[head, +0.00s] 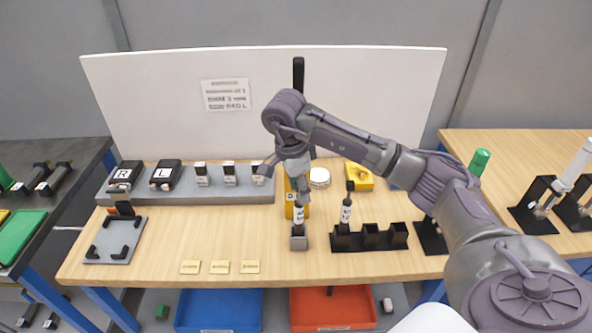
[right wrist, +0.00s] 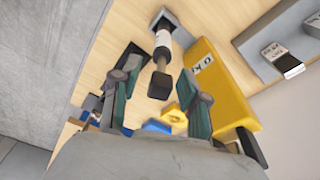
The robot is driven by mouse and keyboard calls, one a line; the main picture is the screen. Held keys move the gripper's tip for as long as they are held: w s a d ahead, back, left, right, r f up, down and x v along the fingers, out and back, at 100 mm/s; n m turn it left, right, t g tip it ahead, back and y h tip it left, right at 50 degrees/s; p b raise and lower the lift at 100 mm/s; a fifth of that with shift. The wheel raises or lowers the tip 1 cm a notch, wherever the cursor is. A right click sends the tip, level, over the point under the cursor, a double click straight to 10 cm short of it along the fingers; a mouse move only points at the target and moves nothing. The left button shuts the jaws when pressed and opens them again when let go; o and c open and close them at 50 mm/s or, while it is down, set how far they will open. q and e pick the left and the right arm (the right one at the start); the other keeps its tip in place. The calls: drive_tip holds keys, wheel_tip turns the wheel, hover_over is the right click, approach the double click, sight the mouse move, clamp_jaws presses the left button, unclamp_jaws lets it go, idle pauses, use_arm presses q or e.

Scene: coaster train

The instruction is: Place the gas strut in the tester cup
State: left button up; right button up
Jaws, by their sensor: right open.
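A gas strut (head: 299,216), dark with a white label, stands upright in the small grey tester cup (head: 299,242), in front of the yellow tester box (head: 302,211). In the right wrist view the strut (right wrist: 163,45) shows its black end towards me, with the yellow box (right wrist: 219,85) beside it. My right gripper (right wrist: 156,100) is open. Its two fingers are on either side of the line to the strut's black end, with no visible contact. In the head view the gripper is above the strut and largely hidden by its own arm. My left gripper is not in view.
A second strut (head: 346,212) stands in the black rack (head: 371,240) just right of the cup. A grey shelf (head: 240,193) with several parts lies at the back left. Three small tan plates (head: 221,267) lie near the front edge. Wood between them and the left fixture (head: 113,243) is clear.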

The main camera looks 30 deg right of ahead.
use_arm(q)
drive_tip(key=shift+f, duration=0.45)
use_arm(e)
wheel_tip(320, 180, up, 10)
drive_tip(key=a, duration=0.1)
drive_tip(key=shift+w+a, duration=0.2)
drive_tip(key=shift+a, duration=0.05)
